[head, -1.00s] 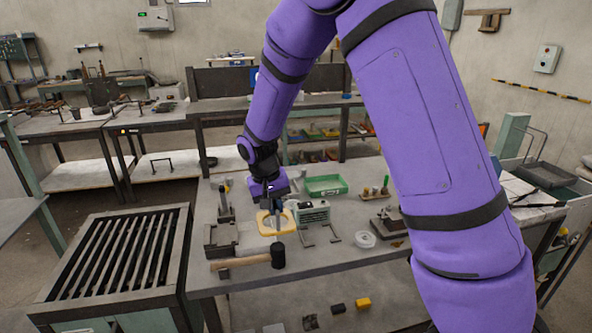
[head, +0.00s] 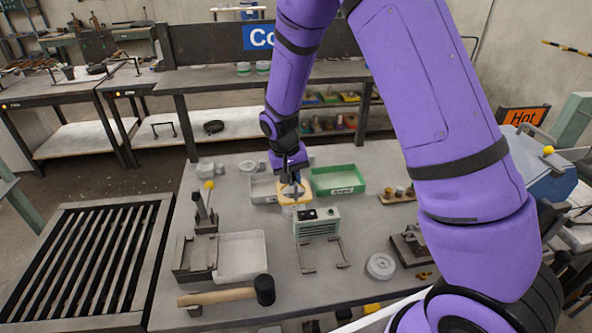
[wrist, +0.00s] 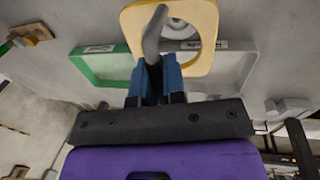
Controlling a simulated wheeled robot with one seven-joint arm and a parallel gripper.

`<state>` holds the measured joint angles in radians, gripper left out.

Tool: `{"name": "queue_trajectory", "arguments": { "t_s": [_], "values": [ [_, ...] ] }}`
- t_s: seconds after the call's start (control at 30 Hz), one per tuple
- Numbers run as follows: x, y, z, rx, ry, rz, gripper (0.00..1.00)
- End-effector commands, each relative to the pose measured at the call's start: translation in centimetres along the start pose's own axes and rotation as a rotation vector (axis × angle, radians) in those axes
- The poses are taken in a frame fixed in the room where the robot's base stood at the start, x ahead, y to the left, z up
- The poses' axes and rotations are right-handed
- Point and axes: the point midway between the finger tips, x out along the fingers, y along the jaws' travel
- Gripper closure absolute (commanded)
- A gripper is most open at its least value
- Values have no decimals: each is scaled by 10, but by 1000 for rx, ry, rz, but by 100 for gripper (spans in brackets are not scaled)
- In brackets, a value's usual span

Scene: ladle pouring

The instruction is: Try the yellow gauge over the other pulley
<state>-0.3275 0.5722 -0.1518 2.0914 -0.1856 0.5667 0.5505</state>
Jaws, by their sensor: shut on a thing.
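The yellow gauge (head: 283,199) is a flat plate with a large round hole. My gripper (head: 290,182) is shut on its grey upright handle (wrist: 154,32) and holds it at the back of the bench, left of the green tray. The gauge also shows in the wrist view (wrist: 207,38), beyond my blue fingers (wrist: 157,78). Something pale shows through its hole, too unclear to name. A pale round disc (head: 381,266), perhaps a pulley, lies at the right front. I cannot tell whether the gauge touches anything below.
The green tray (head: 338,180) and a shallow grey tray (head: 262,187) flank the gauge. A grey-green box (head: 316,222) stands just in front. A pale tray (head: 241,256), a mallet (head: 228,295) and a small post stand (head: 200,215) are on the left.

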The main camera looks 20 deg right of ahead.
Motion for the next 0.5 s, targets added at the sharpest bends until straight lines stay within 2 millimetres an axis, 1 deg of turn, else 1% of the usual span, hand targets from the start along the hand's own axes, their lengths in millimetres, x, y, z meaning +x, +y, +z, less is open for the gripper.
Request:
{"name": "queue_trajectory", "arguments": {
  "t_s": [0.23, 0.5],
  "values": [
    [9, -2, 0, 0, 0, 0, 100],
    [29, -6, 0, 0, -2, 1, 100]
  ]
}}
